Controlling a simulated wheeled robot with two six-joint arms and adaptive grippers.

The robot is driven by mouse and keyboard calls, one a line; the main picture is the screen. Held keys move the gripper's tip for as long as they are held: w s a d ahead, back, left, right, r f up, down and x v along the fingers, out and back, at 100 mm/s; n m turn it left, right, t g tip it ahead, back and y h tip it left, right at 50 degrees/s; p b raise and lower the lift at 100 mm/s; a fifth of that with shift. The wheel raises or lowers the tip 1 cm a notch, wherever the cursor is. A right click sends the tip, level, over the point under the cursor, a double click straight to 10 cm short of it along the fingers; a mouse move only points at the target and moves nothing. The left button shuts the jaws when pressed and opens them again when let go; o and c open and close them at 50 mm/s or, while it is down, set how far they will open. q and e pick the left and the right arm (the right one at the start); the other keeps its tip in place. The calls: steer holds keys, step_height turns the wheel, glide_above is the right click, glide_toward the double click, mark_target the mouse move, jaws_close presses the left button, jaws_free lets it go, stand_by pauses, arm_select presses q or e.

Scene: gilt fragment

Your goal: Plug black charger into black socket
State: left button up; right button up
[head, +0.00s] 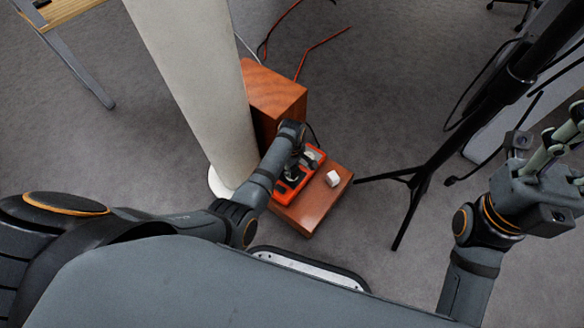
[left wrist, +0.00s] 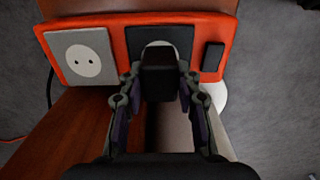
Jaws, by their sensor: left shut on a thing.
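The black charger (left wrist: 160,82) is a dark block between the two fingers of my left gripper (left wrist: 160,95), which is shut on it. It lines up with the black socket (left wrist: 172,46), the middle plate on an orange panel (left wrist: 122,21). The charger covers much of the socket, so I cannot tell whether they touch. In the head view, my left gripper (head: 292,170) is over the orange panel (head: 313,158), and the arm hides part of it. My right gripper (head: 568,135) is raised at the right edge, away from the panel; its fingertips are partly cut off.
A white socket (left wrist: 82,58) and a small black piece (left wrist: 213,56) flank the black socket. A white block (head: 332,179) lies on the wooden step (head: 312,215) beside the panel. A wooden box (head: 272,92), a pale column (head: 190,75) and a black stand (head: 470,130) are nearby.

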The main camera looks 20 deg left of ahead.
arm_select(q)
steer(key=shift+f, duration=0.3)
steer(key=o, duration=1.2)
step_height(320, 180, up, 12)
steer(key=shift+r, duration=0.1)
